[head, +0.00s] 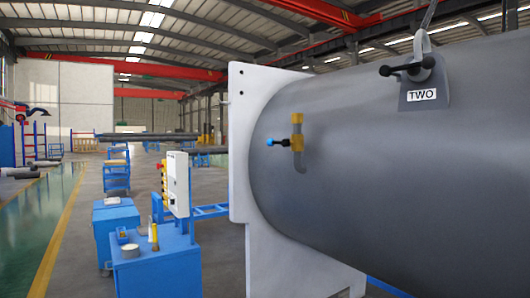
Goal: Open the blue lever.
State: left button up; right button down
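The blue lever (271,141) is small and sticks out to the left from a brass-yellow valve (297,133). Neither of my grippers shows in the head view.
A white flange plate (240,150) stands at the shell's left end. A black-handled bracket labelled TWO (424,88) is on top. Blue carts (160,268) and a white control box (177,183) stand to the left. Open floor (40,210) lies farther left.

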aim_at(276, 143)
jog(key=i+j+z, duration=0.25)
jog(key=i+j, duration=1.7)
jog(key=j, duration=0.1)
